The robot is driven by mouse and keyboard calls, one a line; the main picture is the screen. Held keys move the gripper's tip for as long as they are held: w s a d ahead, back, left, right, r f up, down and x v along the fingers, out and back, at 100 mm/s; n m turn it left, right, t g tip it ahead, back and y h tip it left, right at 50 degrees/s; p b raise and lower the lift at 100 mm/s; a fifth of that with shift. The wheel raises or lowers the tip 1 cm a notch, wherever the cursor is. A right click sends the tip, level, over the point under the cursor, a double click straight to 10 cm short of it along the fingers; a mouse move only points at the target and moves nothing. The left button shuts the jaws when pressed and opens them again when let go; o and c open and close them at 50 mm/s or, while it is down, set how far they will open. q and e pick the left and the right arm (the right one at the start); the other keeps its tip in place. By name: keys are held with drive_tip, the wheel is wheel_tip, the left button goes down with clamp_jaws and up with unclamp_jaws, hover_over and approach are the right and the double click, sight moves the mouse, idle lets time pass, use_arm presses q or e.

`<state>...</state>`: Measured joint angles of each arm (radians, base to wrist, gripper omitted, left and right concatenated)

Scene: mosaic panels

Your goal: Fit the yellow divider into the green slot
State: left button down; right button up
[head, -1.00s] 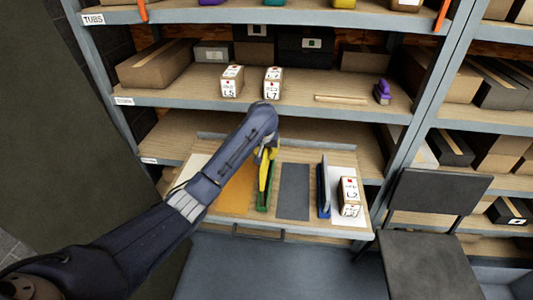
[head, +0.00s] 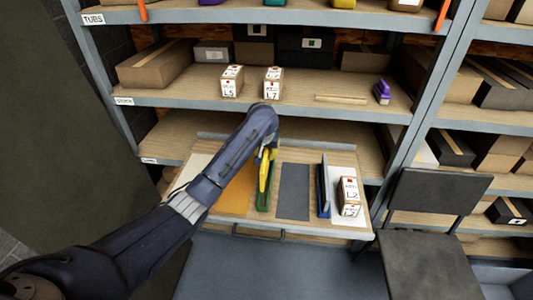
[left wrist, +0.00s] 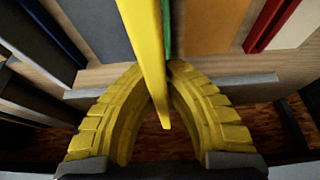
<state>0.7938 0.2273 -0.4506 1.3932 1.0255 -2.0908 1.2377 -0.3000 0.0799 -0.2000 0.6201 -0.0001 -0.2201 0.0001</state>
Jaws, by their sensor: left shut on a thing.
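My left gripper (head: 268,153) is above the pull-out shelf, shut on the yellow divider (head: 264,175). In the left wrist view, the yellow fingers (left wrist: 160,85) close around the divider (left wrist: 145,45), a thin upright plate. The green slot (head: 264,198) lies directly below the divider, between an orange panel and a dark grey panel. In the left wrist view a strip of the green slot (left wrist: 167,30) shows right beside the divider. I cannot tell whether the divider's lower edge is inside the slot. My right gripper is not in view.
A blue slot (head: 323,195) holding a grey-blue divider stands at right, beside a white box (head: 348,195) marked L2. The dark grey panel (head: 293,190) and orange panel (head: 238,190) are bare. The shelf above (head: 190,92) holds boxes and a purple object.

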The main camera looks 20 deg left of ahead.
sight(265, 158)
use_arm(q)
drive_tip(key=shift+f, duration=5.3)
drive_tip(key=c, duration=1.4)
unclamp_jaws()
drive_tip(key=shift+c, duration=0.2)
drive_tip(key=shift+v, duration=5.95)
drive_tip(key=shift+a, duration=0.1)
